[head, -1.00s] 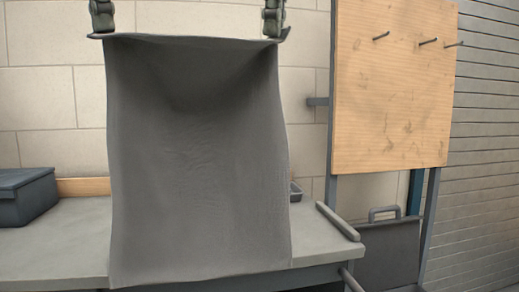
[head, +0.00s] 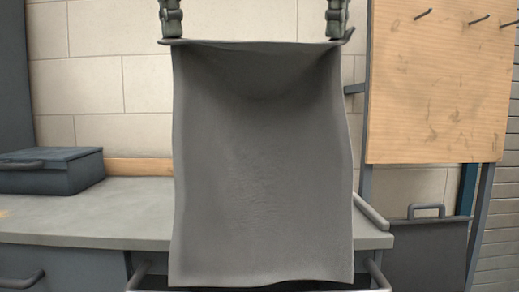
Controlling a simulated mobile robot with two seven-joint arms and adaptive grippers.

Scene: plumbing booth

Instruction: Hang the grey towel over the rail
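The grey towel (head: 260,165) hangs spread out between my two grippers, its top edge near level and sagging a little in the middle. My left gripper (head: 172,36) is shut on its top left corner. My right gripper (head: 336,35) is shut on its top right corner. The towel's lower edge hangs in front of the workbench, near the bottom of the picture. Two grey bracket-like bars, one on the left (head: 138,274) and one on the right (head: 377,274), show beside the towel's lower end. They look like ends of the rail, whose middle is hidden.
The grey workbench (head: 80,212) runs behind the towel, with a dark lidded box (head: 50,172) on its left. A wooden board with hooks (head: 437,90) stands at the right. A dark case with a handle (head: 427,250) is below it. The towel hides the bench's middle.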

